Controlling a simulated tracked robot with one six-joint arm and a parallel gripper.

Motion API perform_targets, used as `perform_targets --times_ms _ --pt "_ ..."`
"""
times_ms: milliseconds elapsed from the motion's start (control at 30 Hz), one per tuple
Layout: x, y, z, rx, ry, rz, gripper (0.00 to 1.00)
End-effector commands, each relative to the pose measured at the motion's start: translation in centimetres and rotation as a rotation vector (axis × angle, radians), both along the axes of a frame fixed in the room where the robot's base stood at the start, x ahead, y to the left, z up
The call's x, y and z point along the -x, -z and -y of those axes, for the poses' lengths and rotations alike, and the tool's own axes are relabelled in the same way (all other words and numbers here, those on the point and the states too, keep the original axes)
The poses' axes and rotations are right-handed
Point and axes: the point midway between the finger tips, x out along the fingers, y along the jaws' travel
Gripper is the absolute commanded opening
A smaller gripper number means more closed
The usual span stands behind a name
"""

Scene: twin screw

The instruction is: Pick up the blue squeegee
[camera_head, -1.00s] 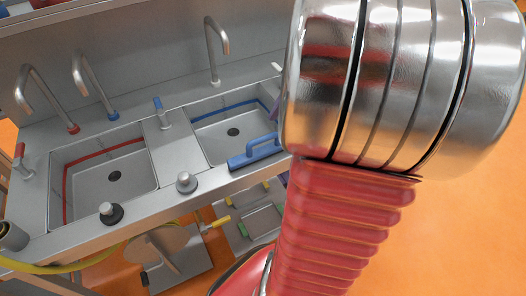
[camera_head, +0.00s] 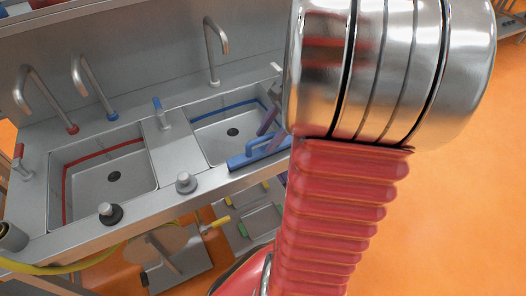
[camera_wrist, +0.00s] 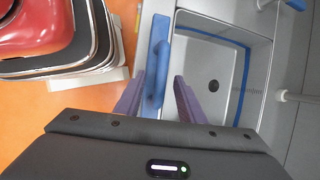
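The blue squeegee (camera_head: 250,160) lies on the front rim of the right-hand sink in the head view, its handle raised above its flat base. In the wrist view the squeegee (camera_wrist: 159,35) runs up and down along the sink's edge. My gripper (camera_wrist: 160,76) is open, with one purple finger on each side of the squeegee's handle. A gap shows between the handle and the right finger. The left finger is very close to the handle, and I cannot tell whether it touches. In the head view my arm hides part of my gripper.
The right-hand sink (camera_head: 213,147) has a blue stripe, and the left-hand sink (camera_head: 88,196) a red one. Faucets stand behind both. A grey knob (camera_head: 186,183) and a black-based knob (camera_head: 109,213) sit on the front rim. Orange floor (camera_head: 440,200) is open at right.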

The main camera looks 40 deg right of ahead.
Motion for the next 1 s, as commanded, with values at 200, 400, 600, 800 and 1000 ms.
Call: perform_targets --times_ms 200,400,600,800,1000 --pt "-0.18 0.67 -0.23 0.000 0.000 0.000 0.36" --pt "-0.19 0.63 -0.23 0.000 -0.001 0.000 0.36" --pt "-0.19 0.62 -0.24 0.000 -0.001 0.000 0.36" --pt "-0.19 0.62 -0.24 0.000 -0.001 0.000 0.23" --pt "-0.19 0.62 -0.24 0.000 -0.001 -0.001 0.09"
